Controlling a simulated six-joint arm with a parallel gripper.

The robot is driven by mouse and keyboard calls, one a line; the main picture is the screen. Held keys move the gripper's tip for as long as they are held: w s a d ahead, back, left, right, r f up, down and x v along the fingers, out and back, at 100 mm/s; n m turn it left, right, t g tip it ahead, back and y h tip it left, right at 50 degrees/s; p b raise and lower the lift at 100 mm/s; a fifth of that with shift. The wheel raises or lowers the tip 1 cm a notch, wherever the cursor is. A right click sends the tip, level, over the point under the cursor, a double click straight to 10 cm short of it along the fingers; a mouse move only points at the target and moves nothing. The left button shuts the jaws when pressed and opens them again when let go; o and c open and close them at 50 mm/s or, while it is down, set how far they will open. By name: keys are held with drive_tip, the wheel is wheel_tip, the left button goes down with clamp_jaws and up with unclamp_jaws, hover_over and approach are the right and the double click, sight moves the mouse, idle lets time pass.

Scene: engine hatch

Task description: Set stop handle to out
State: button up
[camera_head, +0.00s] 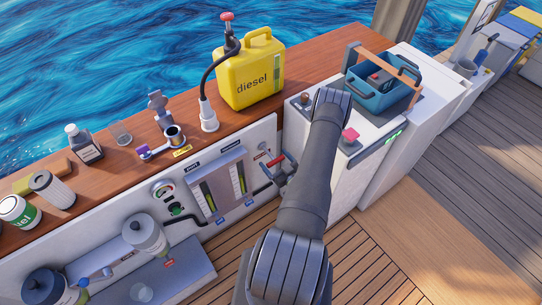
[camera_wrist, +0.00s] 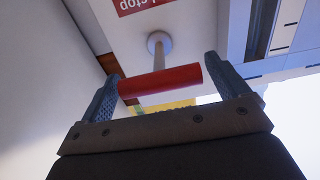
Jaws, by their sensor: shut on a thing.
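The stop handle is a red crossbar (camera_wrist: 168,81) on a thin metal stem in the wrist view. The stem runs to a round fitting (camera_wrist: 158,40) on the pale panel, and a length of it shows between bar and panel. My gripper (camera_wrist: 160,76) has one finger at each end of the bar and is shut on it. In the head view my gripper (camera_head: 280,174) is at the panel's right end, with a bit of the red handle (camera_head: 276,159) showing. My arm stands close in front and hides part of that area.
A red label ending in "stop" (camera_wrist: 142,4) is beside the fitting. Sight gauges (camera_head: 222,183) are left of the handle. A yellow diesel can (camera_head: 249,76) with a hose stands on the wooden ledge. A white cabinet with a red knob (camera_head: 350,135) is right of my arm.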

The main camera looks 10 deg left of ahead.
drive_tip(key=shift+s+d, duration=0.3)
drive_tip(key=o, duration=1.1)
drive_tip(key=v, duration=1.7)
drive_tip(key=shift+s+d+r, duration=0.1)
drive_tip(key=shift+s+d, duration=0.05)
drive_tip(key=shift+s, duration=0.05)
drive_tip(key=x, duration=1.7)
